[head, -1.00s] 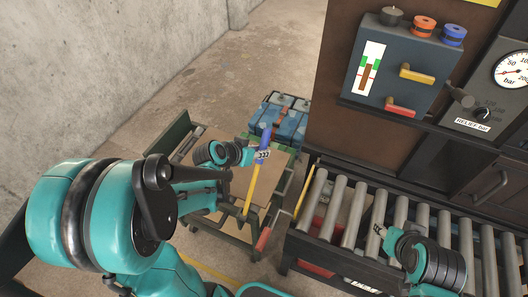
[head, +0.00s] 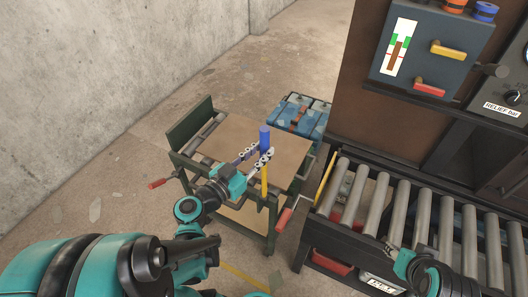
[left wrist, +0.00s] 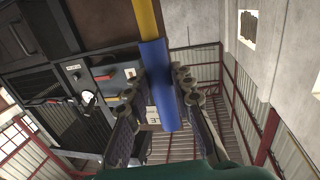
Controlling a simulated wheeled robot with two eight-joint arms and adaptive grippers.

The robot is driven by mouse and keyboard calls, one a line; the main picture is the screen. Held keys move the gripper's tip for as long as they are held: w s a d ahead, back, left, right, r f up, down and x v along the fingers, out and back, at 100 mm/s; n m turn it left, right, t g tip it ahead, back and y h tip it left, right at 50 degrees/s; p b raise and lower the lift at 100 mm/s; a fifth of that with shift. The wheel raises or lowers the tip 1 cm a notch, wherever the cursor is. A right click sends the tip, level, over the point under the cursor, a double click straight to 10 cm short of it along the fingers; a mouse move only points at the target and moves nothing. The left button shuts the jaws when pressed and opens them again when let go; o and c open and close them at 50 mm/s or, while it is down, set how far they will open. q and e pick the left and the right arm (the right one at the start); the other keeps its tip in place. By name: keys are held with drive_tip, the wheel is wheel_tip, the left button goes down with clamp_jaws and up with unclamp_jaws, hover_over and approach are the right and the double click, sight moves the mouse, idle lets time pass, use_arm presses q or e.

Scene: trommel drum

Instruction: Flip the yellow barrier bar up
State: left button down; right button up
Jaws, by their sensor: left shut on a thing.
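The yellow barrier bar (head: 264,182) stands close to upright at the front right of the low cart, with a blue grip (head: 264,137) at its upper end. My left gripper (head: 262,156) is shut on the bar at the blue grip. In the left wrist view, the blue grip (left wrist: 157,90) lies between the two fingers, and the yellow part (left wrist: 147,18) runs off the top edge. The bar's lower end is partly hidden by the cart's frame. My right gripper (head: 390,250) is over the roller conveyor's front edge, too small to tell open or shut.
The cart (head: 238,150) has a brown top and red-handled levers (head: 283,218). A blue crate (head: 300,115) stands behind it. The roller conveyor (head: 410,215) and a dark panel with gauges are at right. Bare floor lies left of the cart.

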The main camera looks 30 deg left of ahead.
use_arm(q)
drive_tip(key=shift+s+d+f, duration=0.1)
drive_tip(key=shift+s+f, duration=0.05)
drive_tip(key=shift+s, duration=0.05)
idle(0.3)
drive_tip(key=c, duration=1.4)
unclamp_jaws()
drive_tip(key=shift+o, duration=0.5)
drive_tip(key=shift+s, duration=0.1)
wheel_tip(320, 180, up, 10)
